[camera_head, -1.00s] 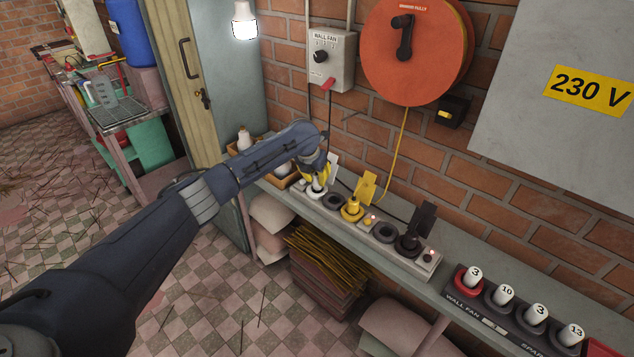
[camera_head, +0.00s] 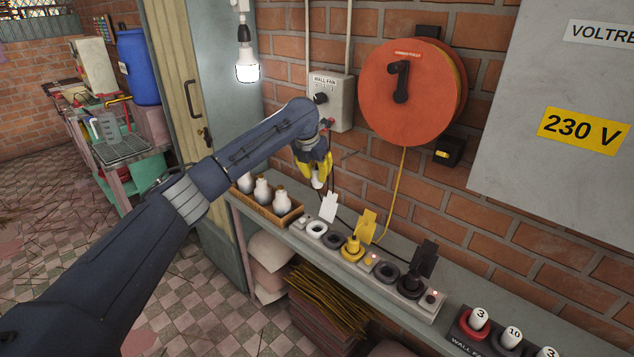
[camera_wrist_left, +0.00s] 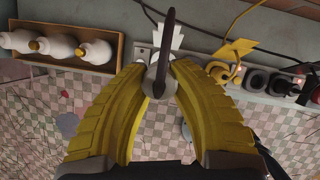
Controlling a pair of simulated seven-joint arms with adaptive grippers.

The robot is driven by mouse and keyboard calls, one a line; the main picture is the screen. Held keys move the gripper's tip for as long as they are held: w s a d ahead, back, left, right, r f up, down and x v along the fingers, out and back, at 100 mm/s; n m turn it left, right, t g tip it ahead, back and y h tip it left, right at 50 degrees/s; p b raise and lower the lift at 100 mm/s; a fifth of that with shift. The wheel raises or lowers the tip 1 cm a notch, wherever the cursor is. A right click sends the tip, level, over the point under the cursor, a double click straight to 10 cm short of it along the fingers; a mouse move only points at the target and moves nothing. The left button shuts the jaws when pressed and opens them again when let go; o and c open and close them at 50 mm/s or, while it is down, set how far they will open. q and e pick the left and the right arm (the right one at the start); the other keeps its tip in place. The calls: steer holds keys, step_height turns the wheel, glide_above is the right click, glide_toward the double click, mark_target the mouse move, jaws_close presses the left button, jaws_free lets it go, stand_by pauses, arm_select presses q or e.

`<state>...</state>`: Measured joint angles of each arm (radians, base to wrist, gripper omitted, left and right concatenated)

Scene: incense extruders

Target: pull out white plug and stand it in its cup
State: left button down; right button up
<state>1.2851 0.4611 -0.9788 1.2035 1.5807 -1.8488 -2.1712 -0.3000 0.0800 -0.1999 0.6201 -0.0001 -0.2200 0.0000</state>
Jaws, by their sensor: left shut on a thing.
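My left gripper (camera_head: 315,172) has yellow fingers and is shut on the white plug (camera_head: 317,183), holding it above the power strip (camera_head: 393,299). The plug is clear of the strip, and its white socket (camera_head: 316,229) is empty. In the left wrist view the plug (camera_wrist_left: 158,80) sits between the yellow fingers (camera_wrist_left: 158,88), partly hidden by a dark cord across it. A white tag (camera_head: 328,207) shows just below the gripper. I cannot pick out the plug's cup with certainty. My right gripper is not in view.
A yellow plug (camera_head: 351,247) and a black plug (camera_head: 410,281) with upright tags sit in the strip. A wooden tray (camera_head: 288,217) of white bottle-like things stands to the left. White numbered pieces (camera_head: 478,318) stand at lower right. A brick wall and orange reel (camera_head: 405,92) are behind.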

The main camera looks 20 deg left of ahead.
arm_select(q)
steer(key=shift+s+d+f, duration=0.6)
steer(key=shift+d+f, duration=0.55)
steer(key=shift+f, duration=1.5)
steer(key=shift+s+d+f, duration=0.55)
steer(key=shift+d+f, duration=0.6)
steer(key=shift+f, duration=1.45)
steer(key=shift+s+d+f, duration=0.6)
steer(key=shift+d+f, duration=0.55)
steer(key=shift+f, duration=1.5)
steer(key=shift+f, duration=1.5)
steer(key=c, duration=1.1)
jaws_free()
steer(key=shift+c, duration=0.2)
